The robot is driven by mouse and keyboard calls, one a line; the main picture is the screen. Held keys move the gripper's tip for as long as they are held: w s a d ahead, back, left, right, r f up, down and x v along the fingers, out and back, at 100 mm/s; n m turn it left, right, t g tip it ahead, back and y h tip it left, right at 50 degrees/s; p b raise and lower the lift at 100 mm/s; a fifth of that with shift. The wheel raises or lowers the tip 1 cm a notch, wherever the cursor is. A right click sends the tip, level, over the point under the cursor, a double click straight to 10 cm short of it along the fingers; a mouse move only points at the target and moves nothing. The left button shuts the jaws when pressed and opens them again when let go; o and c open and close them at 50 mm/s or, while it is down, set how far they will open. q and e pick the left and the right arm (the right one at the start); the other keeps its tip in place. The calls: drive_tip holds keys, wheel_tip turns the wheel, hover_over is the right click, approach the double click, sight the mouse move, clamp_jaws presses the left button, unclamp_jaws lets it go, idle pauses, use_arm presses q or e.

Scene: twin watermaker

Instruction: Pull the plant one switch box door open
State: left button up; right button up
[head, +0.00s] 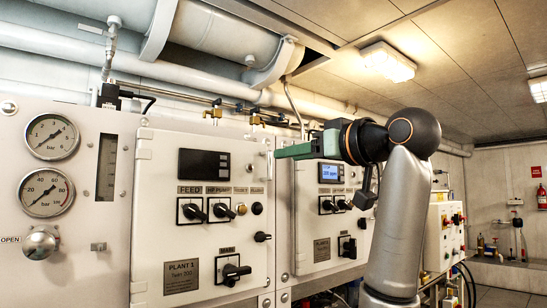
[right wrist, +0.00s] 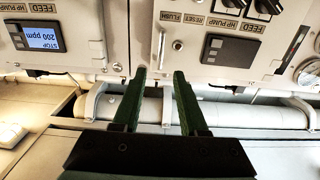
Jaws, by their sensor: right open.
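The plant one switch box door (head: 200,245) is the white panel with the PLANT 1 plate, a dark display and black knobs. It looks shut. A slim upright handle (head: 269,163) sits near its right edge; it also shows in the right wrist view (right wrist: 161,43), which is upside down. My right gripper (head: 277,152) has green fingers and reaches in from the right at the height of the handle. In the right wrist view the gripper (right wrist: 159,74) is open, with nothing between its fingers. Whether a finger touches the handle I cannot tell. My left gripper is not in view.
A second similar switch box (head: 321,249) with a lit blue display (head: 330,172) stands right of the first. Two gauges (head: 52,136) are on the left panel. Large white pipes (head: 215,35) run above the boxes. The aisle floor (head: 500,296) at the right looks clear.

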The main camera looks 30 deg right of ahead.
sight(271, 157)
drive_tip(key=w, duration=0.4)
drive_tip(key=shift+w+a, duration=0.2)
drive_tip(key=shift+w, duration=0.2)
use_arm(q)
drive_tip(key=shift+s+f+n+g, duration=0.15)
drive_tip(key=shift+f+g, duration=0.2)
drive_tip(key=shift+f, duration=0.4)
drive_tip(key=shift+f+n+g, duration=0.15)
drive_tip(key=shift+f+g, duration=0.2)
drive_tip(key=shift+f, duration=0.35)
use_arm(e)
drive_tip(key=shift+w, duration=0.75)
drive_tip(key=shift+c, duration=0.2)
clamp_jaws()
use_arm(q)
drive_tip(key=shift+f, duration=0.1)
